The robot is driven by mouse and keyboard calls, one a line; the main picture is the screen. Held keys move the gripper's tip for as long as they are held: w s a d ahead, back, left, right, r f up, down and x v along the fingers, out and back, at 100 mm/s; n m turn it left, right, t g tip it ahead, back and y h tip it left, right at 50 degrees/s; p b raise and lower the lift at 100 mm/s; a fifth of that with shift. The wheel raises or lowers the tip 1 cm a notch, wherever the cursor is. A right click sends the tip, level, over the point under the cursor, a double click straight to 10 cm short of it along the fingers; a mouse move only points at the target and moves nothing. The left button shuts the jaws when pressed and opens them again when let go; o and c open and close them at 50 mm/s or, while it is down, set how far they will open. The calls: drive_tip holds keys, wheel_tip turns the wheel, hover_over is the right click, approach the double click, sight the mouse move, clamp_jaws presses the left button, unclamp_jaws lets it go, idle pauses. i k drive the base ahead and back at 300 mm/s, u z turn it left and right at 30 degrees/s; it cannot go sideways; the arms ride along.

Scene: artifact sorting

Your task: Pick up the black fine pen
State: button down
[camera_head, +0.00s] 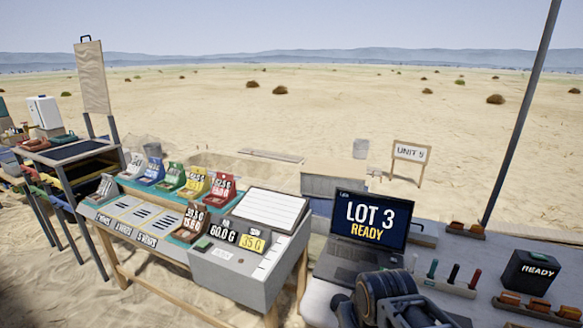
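A dark, upright pen (453,273), which looks black, stands in a pale rack (440,287) on the grey table at the right. In the same rack stand a green pen (432,268) and a pale one (413,263) to its left, and a red pen (475,278) to its right. The picture is too small to tell the pens' tip widths. A dark part of my own arm shows at the bottom edge, in front of and left of the rack. My gripper's fingers cannot be made out in this view.
A laptop (369,226) reading "LOT 3 READY" stands behind my arm, left of the rack. A black "READY" box (529,271) and brown pieces (524,304) in a tray are at the right. A sorting bench (160,255) with coloured bins stands left. A dark pole (520,110) rises behind the table.

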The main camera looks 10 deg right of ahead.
sight(457, 267)
drive_tip(key=k, duration=1)
drive_tip(key=u, duration=0.25)
drive_tip(key=i, duration=0.85)
drive_tip(key=z, duration=1.05)
drive_tip(key=i, duration=0.6)
drive_tip(key=z, duration=0.7)
